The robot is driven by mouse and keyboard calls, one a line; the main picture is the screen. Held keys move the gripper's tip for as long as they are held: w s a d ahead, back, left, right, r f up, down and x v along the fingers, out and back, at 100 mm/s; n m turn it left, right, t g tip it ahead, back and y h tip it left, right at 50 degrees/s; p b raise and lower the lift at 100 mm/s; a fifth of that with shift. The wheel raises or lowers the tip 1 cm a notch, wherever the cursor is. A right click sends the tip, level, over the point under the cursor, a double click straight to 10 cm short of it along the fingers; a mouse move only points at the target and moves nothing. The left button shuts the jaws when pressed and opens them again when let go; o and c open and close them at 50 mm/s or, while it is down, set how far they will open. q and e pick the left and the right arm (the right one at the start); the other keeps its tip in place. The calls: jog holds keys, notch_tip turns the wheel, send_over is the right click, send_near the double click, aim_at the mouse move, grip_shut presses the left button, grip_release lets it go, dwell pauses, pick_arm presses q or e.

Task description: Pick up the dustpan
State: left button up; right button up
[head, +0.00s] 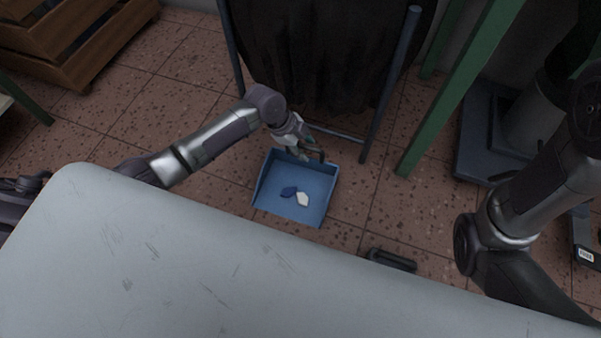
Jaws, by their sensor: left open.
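The blue dustpan (318,187) lies on the tiled floor near the middle of the head view. My left gripper (310,153) is open at the dustpan's back edge, where a handle would be. The gripper and wrist hide that part, so I cannot tell whether the fingers are around a handle. My right arm comes in at the right, but its gripper is out of view.
A grey panel of mine fills the lower left. A dark cloth bag on a blue frame (386,85) stands just behind the dustpan. A green post (453,95) is right of it. Wooden crates (75,35) stand at the upper left. A dark bar-shaped object (392,260) lies at lower right.

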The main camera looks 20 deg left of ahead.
pick_arm(q)
grip_shut()
jog(key=shift+r, duration=0.2)
